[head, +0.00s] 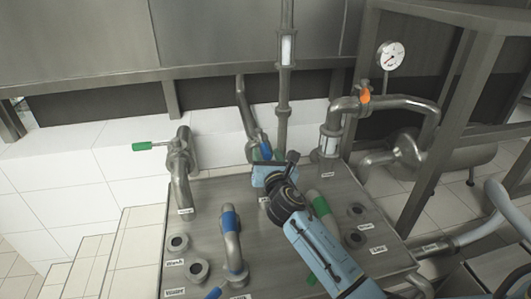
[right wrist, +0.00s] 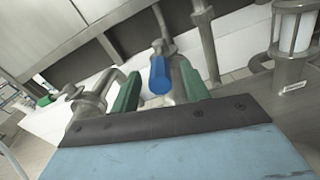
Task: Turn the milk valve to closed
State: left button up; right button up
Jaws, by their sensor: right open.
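The small labels are too blurred to tell which valve is the milk valve. A valve with a blue handle (head: 264,147) sits on the middle pipe at the back of the steel panel. My right gripper (head: 261,160) is at this handle, with its arm reaching in from the lower right. In the right wrist view the blue handle (right wrist: 159,76) lies between the two open green fingers (right wrist: 160,90); I cannot tell if they touch it. A valve with a green handle (head: 142,146) is at the left, and one with an orange handle (head: 365,95) at the right. My left gripper is out of view.
A pressure gauge (head: 390,55) stands at the upper right. A metal frame (head: 440,130) is on the right.

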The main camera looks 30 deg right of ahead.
aim_at(262, 143)
jog(key=shift+x, duration=1.2)
jog(key=shift+c, duration=0.5)
grip_shut()
